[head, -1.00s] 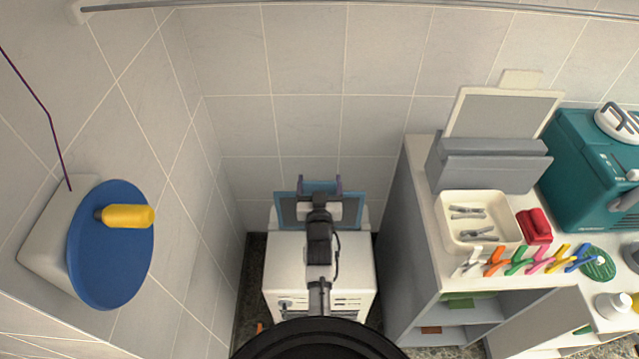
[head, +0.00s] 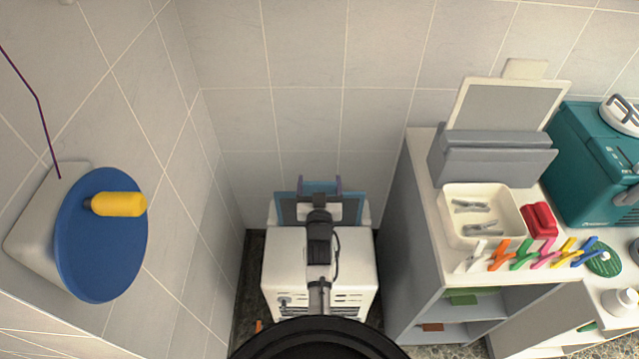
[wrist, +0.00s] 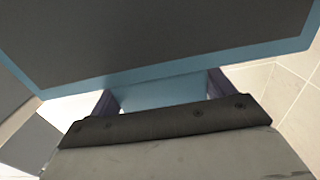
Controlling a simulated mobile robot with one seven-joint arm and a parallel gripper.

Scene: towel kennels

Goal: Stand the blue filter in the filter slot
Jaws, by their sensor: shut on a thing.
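The blue filter (head: 350,211) is a flat panel with a blue frame and a dark grey middle. My gripper (head: 320,190) is shut on its blue edge tab and holds it in front of my arm, above a white appliance. In the wrist view the filter (wrist: 165,38) fills the top, with the purple fingers on either side of the tab. A grey stepped holder (head: 492,163) stands on the shelf unit at the right, with a pale-framed grey panel upright at its back. It looks like the filter slot, but its opening cannot be made out. The filter is well left of it.
The white appliance (head: 319,270) stands below my arm. On the shelf unit are a cream tray (head: 452,225) of pegs, a red object (head: 539,220), coloured pegs and a teal box (head: 590,165). A blue disc (head: 100,240) with a yellow bottle is at left. Tiled walls close the back.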

